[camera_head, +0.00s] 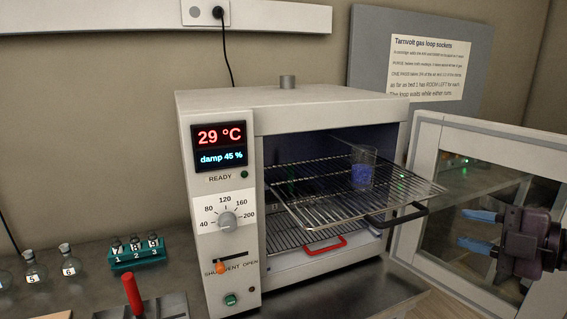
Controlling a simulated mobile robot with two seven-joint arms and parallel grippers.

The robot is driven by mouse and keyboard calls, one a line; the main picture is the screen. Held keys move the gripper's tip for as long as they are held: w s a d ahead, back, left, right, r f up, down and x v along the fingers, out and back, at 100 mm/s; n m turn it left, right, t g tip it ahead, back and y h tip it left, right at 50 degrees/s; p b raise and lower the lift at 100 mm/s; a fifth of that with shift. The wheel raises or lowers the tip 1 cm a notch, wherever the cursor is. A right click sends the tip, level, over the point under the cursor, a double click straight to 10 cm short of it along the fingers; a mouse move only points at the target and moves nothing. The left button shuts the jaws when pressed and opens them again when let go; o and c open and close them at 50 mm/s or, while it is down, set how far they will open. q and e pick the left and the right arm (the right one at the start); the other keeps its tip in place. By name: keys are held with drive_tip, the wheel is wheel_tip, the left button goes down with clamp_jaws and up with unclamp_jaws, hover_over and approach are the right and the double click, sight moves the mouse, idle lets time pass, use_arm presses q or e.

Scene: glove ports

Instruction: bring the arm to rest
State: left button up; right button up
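My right gripper (462,228) is at the right edge of the head view, in front of the open oven door. Its two blue fingers point left and stand apart, with nothing between them. My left gripper is not in view. The oven (226,180) stands on the bench with its door (416,235) swung open to the right. A wire shelf (320,197) with a black handle is pulled partly out. A clear beaker with blue contents (362,170) stands on that shelf, apart from the gripper.
A lower shelf with a red handle (325,246) is inside the oven. A teal rack (138,257) with small numbered flasks, loose stoppered flasks (70,264) and a red-handled thing (132,295) are at left. A printed notice (430,67) hangs behind.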

drive_tip(key=d+f+m+t+h, duration=0.1)
drive_tip(key=d+f+m+h, duration=0.25)
drive_tip(key=f+m, duration=0.5)
drive_tip(key=d+f+m+t+h, duration=0.2)
drive_tip(key=f+m+h, duration=0.3)
drive_tip(key=f, duration=0.7)
drive_tip(key=s+a+f+m+g+h, duration=0.1)
drive_tip(key=s+a+f+m, duration=0.3)
drive_tip(key=s+f, duration=0.5)
drive_tip(key=s+a+f+m+g, duration=0.3)
drive_tip(key=s+a+f, duration=0.3)
drive_tip(key=s+f, duration=0.4)
wheel_tip(320, 180, down, 3)
drive_tip(key=shift+a+m+h, duration=0.25)
drive_tip(key=shift+m+h, duration=0.1)
drive_tip(key=shift+m, duration=0.1)
